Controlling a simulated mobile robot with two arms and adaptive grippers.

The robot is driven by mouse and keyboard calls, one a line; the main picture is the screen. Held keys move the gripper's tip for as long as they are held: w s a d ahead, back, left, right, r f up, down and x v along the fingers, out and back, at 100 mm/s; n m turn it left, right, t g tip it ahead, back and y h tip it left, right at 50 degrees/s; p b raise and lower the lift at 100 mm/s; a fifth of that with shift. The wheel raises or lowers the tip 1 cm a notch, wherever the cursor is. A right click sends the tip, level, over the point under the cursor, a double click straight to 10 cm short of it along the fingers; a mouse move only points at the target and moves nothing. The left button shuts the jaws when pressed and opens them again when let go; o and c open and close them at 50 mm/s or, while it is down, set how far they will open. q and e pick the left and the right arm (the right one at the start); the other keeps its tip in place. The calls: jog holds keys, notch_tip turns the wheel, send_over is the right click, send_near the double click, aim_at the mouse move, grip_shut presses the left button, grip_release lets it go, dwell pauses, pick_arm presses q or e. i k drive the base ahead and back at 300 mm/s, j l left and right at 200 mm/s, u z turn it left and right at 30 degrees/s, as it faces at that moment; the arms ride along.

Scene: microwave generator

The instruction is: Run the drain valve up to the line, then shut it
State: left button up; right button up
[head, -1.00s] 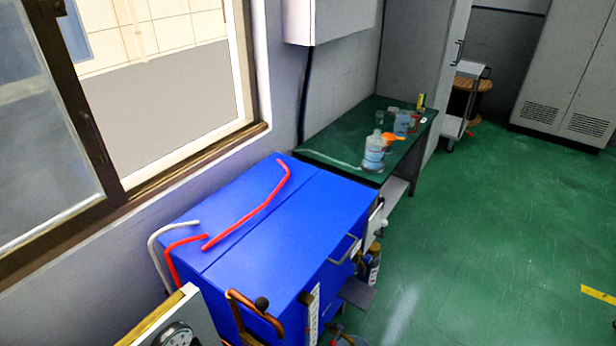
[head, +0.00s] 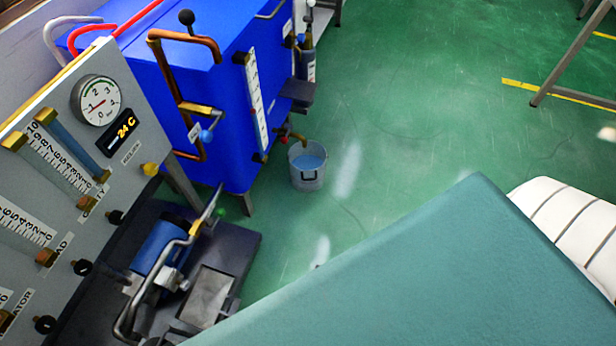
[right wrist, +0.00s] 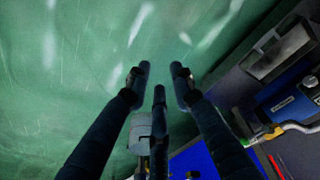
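A blue tank (head: 235,40) shows at the upper left of the head view, with a white scale strip (head: 256,95) on its front. A brown outlet pipe with a small reddish part (head: 289,135) sticks out low on the tank, above a grey bucket (head: 307,177) holding bluish liquid. The valve's setting is too small to tell. My right gripper (right wrist: 160,68) is open and empty in the right wrist view, over the green floor. The bucket (right wrist: 140,128) shows partly behind its fingers there. My left gripper is not in view.
A gauge panel (head: 125,65) with a dial and flow tubes stands at the left. A pump (head: 160,250) on a dark base sits in front of the tank. A large teal surface covers the lower right. Green floor (head: 420,90) is free right of the bucket.

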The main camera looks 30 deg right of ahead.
aim_at(284, 140)
jog(key=k+j, duration=0.1)
jog(key=i+l+u, duration=0.15)
jog(key=l, duration=0.2)
jog(key=i+l+u, duration=0.15)
jog(key=l, duration=0.2)
jog(key=i+l+u, duration=0.2)
jog(key=l, duration=0.2)
jog(key=l+u, duration=0.15)
jog(key=l, duration=0.2)
